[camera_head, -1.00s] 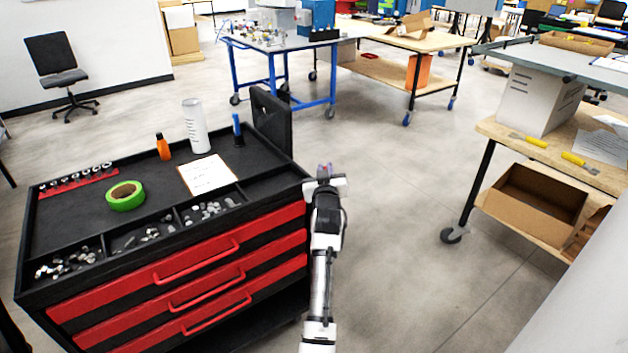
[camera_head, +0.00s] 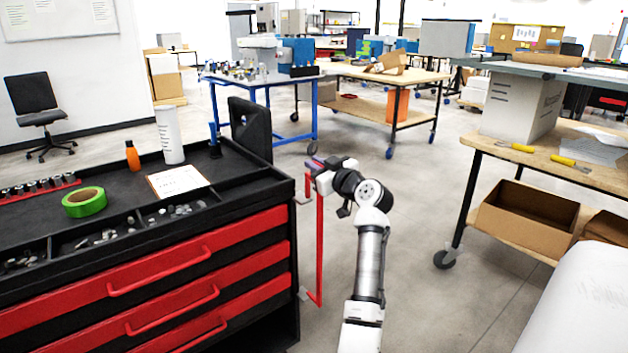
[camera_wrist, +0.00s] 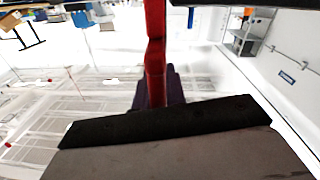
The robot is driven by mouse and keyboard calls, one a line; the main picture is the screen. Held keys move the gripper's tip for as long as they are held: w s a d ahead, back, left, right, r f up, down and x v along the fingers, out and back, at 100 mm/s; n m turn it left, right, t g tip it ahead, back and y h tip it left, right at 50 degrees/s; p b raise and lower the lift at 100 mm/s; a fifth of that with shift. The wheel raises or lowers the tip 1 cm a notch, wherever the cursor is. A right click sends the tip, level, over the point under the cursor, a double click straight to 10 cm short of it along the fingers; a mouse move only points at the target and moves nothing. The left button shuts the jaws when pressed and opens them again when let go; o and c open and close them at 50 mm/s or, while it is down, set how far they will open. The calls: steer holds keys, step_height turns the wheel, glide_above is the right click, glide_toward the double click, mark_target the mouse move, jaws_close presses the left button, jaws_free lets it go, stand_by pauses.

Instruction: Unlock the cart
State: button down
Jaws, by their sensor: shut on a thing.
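The black cart (camera_head: 272,178) with red drawers stands at the left in the head view. A thin red upright bar (camera_head: 320,245) stands beside its right side, with small brackets towards the cart at top and bottom. My gripper (camera_head: 314,166) is at the top of this bar, beyond the cart's right edge. It is shut on the red bar, which also shows in the wrist view (camera_wrist: 155,45) running down to the purplish fingers (camera_wrist: 160,88). The fingers partly hide the grip. Whether the cart is locked cannot be told.
On the cart top lie green tape (camera_head: 84,202), an orange bottle (camera_head: 132,156), a white cylinder (camera_head: 169,135) and small parts in trays. A wooden workbench (camera_head: 548,160) stands at the right. The floor (camera_head: 420,200) between is clear.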

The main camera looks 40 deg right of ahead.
steer(key=shift+d+r+n+y+b, duration=0.1)
steer(key=shift+d+n+y+b, duration=0.1)
steer(key=shift+n+y+b, duration=0.3)
steer(key=c, duration=1.5)
jaws_free()
steer(key=shift+d, duration=0.1)
steer(key=s+b, duration=0.1)
steer(key=s, duration=1.2)
steer(key=shift+s+a, duration=0.3)
steer(key=shift+s, duration=0.1)
